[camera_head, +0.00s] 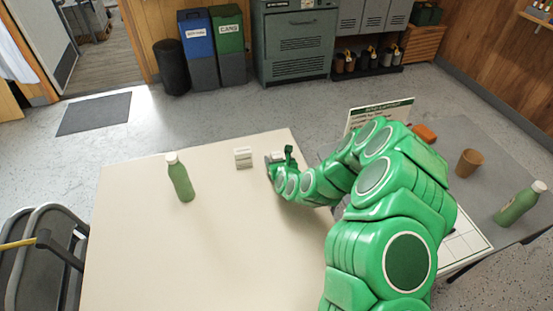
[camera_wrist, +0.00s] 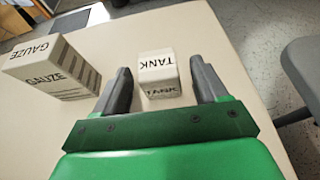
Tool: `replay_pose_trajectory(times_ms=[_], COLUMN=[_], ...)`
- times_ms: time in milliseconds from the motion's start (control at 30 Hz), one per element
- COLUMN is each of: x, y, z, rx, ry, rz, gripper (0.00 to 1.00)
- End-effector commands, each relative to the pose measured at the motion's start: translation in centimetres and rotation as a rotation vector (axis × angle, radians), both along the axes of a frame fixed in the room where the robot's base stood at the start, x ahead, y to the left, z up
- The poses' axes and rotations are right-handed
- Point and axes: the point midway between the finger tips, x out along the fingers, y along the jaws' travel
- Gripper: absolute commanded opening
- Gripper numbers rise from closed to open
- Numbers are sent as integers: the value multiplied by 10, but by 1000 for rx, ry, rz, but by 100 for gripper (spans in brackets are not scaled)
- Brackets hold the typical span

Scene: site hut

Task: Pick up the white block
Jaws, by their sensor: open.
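A small white block (camera_wrist: 157,68) lettered "TANK" lies on the cream table, between the tips of my gripper (camera_wrist: 161,68) in the wrist view. The jaws are apart on either side of it, with a gap visible on both sides. In the head view my gripper (camera_head: 282,160) is low over the table near its far right edge. The block is hard to make out there beside the gripper. A larger off-white box (camera_wrist: 52,70) lettered "GAUZE" stands to the left of the jaws. It also shows in the head view (camera_head: 243,158).
A green bottle (camera_head: 180,177) stands upright on the cream table (camera_head: 190,250), left of the gauze box. The table's front is clear. A grey table at right holds a brown cup (camera_head: 468,163), another green bottle (camera_head: 520,204) and a signboard (camera_head: 362,117).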

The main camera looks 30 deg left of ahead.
Motion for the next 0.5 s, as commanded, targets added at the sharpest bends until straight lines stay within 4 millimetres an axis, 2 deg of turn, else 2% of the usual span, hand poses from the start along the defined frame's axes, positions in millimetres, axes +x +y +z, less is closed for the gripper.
replay_pose_trajectory(times_ms=[233, 500], x=[12, 13], y=[11, 12], z=[-7, -8], rx=[-1, 0], ry=[-2, 0], rz=[1, 0], gripper=[72, 72])
